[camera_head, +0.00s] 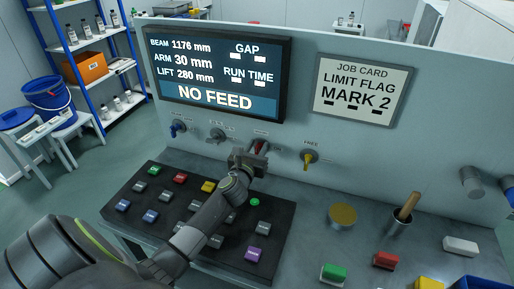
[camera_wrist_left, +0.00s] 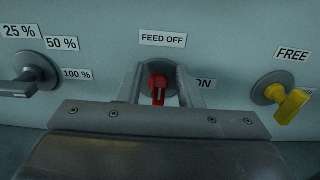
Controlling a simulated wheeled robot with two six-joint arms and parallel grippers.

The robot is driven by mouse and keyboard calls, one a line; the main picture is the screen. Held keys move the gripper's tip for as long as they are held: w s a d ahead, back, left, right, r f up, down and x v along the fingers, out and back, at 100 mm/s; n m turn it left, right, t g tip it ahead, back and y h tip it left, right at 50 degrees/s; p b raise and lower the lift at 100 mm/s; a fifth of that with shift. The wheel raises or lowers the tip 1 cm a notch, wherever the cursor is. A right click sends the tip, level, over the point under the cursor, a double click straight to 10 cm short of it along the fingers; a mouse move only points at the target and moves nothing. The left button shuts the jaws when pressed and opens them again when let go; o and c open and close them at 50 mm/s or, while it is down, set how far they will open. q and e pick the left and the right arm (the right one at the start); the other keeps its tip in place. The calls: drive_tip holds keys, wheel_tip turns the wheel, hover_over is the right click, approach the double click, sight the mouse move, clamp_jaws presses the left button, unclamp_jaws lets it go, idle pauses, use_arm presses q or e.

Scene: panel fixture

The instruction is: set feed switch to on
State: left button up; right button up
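The feed switch has a red handle (camera_wrist_left: 158,88) on a round base on the upright panel. A "FEED OFF" label (camera_wrist_left: 163,39) is above it and a partly covered "ON" label (camera_wrist_left: 204,83) is to its right. The handle points down and outward in the left wrist view. My left gripper (camera_wrist_left: 160,95) is open, with one finger on each side of the handle and gaps visible between. In the head view my left gripper (camera_head: 248,160) is at the panel and partly hides the red switch (camera_head: 260,146). My right gripper is not in view.
A yellow handle (camera_wrist_left: 289,104) labelled "FREE" is to the right. A grey lever (camera_wrist_left: 30,80) with percent labels is to the left. The screen (camera_head: 218,75) reads "NO FEED". A button board (camera_head: 130,190) lies under my left arm.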

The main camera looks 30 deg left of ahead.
use_arm(q)
clamp_jaws()
drive_tip(key=m+p, duration=0.2)
drive_tip(key=shift+d+r+m, duration=0.1)
drive_tip(key=shift+d+m, duration=0.15)
drive_tip(key=shift+m, duration=0.15)
drive_tip(key=m+p, duration=0.2)
drive_tip(key=m, duration=0.1)
drive_tip(key=shift+w+d+f+m, duration=0.1)
drive_tip(key=shift+d+f+m, duration=0.1)
drive_tip(key=shift+d+m, duration=0.1)
drive_tip(key=m+p, duration=0.1)
drive_tip(key=m, duration=0.3)
drive_tip(key=f+m+p, duration=0.1)
drive_tip(key=m, duration=0.2)
drive_tip(key=d+f+m+p, duration=0.1)
drive_tip(key=m, duration=0.3)
drive_tip(key=shift+w+m+p, duration=0.1)
drive_tip(key=shift+m+p, duration=0.2)
